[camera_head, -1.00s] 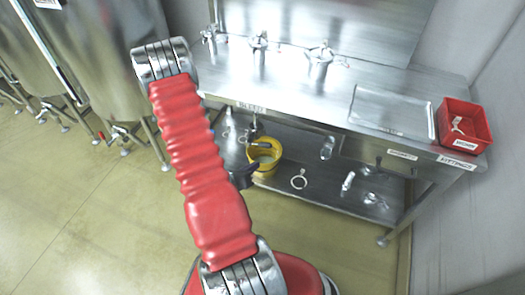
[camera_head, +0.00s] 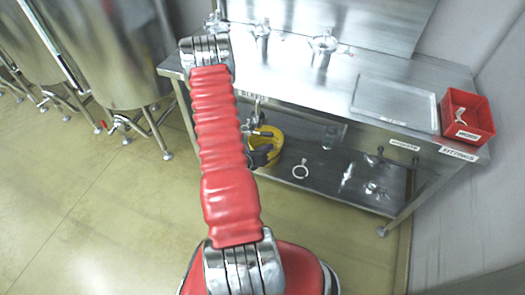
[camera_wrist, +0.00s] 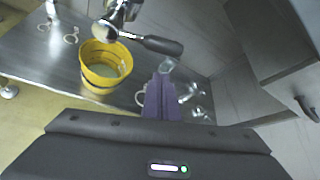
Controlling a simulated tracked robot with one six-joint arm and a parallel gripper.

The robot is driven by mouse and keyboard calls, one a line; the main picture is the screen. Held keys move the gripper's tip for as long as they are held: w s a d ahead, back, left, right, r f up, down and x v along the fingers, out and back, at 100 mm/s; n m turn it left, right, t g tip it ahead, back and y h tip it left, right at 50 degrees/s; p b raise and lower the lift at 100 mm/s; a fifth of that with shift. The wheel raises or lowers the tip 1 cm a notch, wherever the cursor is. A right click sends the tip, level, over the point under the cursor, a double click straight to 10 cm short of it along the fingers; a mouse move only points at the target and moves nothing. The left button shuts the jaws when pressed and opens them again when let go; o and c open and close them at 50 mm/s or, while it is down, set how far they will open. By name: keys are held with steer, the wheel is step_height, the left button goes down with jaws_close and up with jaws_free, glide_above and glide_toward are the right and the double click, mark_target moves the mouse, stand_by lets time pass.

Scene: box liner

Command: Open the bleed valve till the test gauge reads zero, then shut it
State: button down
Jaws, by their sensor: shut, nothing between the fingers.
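The bleed valve (camera_wrist: 120,12) is a shiny metal fitting at the top of the wrist view, with a dark lever handle (camera_wrist: 160,45) reaching right from it. A round metal part (camera_wrist: 104,31) hangs at the valve, above a yellow bucket (camera_wrist: 88,80) with pale liquid in it. In the head view the valve (camera_head: 257,112) shows small under the bench's front edge, near a label. My gripper (camera_wrist: 164,78) is shut and empty, a little below the lever in the picture and apart from it. No gauge dial can be made out in either view.
The steel bench (camera_head: 300,85) bears several metal fittings, a flat tray (camera_head: 393,102) and a red bin (camera_head: 467,116). Steel tanks (camera_head: 95,50) stand left. The floor in front is clear.

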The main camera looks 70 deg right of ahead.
steer(key=shift+w+d+r, duration=0.2)
steer(key=shift+w+r, duration=0.05)
steer(key=shift+r, duration=0.35)
steer(key=shift+w+d+r, duration=0.2)
steer(key=shift+d+r, duration=0.05)
steer(key=shift+r, duration=0.3)
steer(key=shift+w+d+r, duration=0.2)
steer(key=shift+w+r, duration=0.05)
steer(key=shift+r, duration=0.35)
